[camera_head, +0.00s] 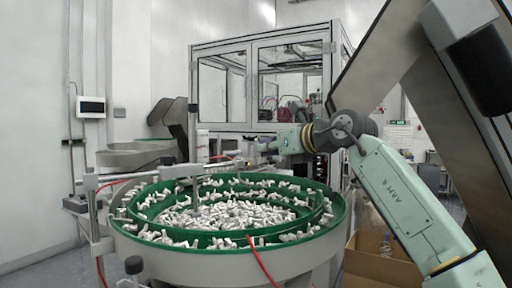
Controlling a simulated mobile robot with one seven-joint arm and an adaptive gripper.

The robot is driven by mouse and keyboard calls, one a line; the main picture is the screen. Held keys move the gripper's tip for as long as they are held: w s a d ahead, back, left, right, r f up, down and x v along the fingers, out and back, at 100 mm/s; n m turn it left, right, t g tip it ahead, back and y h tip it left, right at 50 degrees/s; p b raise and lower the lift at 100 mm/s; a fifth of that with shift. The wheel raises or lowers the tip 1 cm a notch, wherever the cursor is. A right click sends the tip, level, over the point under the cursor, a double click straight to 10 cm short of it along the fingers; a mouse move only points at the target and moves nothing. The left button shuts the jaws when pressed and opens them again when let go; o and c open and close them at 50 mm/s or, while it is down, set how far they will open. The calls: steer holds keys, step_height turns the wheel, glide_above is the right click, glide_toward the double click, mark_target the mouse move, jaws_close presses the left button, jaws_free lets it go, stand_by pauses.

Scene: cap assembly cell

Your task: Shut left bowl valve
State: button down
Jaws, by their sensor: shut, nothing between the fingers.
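A large round feeder bowl (222,262) with a green inner track fills the lower middle of the head view, full of small white parts. A second, smaller grey bowl (132,158) stands behind it at the left. My gripper (262,148) is shut and looks empty, small and partly lost against the machinery, beyond the large bowl's far rim. Thin red air lines and metal fittings (222,160) lie just left of it. I cannot tell which fitting is the valve, whether its handle is open or closed, or whether my gripper touches it.
A metal post with a clamp (92,182) and red hose stands at the large bowl's left edge. A glazed machine enclosure (262,80) stands behind. A cardboard box (380,262) is at the lower right, below my arm. A dark slanted panel fills the upper right.

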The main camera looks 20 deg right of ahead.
mark_target(232, 153)
steer(key=p+x, duration=0.3)
steer(key=x, duration=0.8)
steer(key=shift+w+a, duration=0.1)
steer(key=shift+w, duration=0.05)
steer(key=shift+w+a+f, duration=0.15)
steer(key=shift+w, duration=0.3)
steer(key=shift+h+p, duration=0.3)
steer(key=shift+p, duration=0.05)
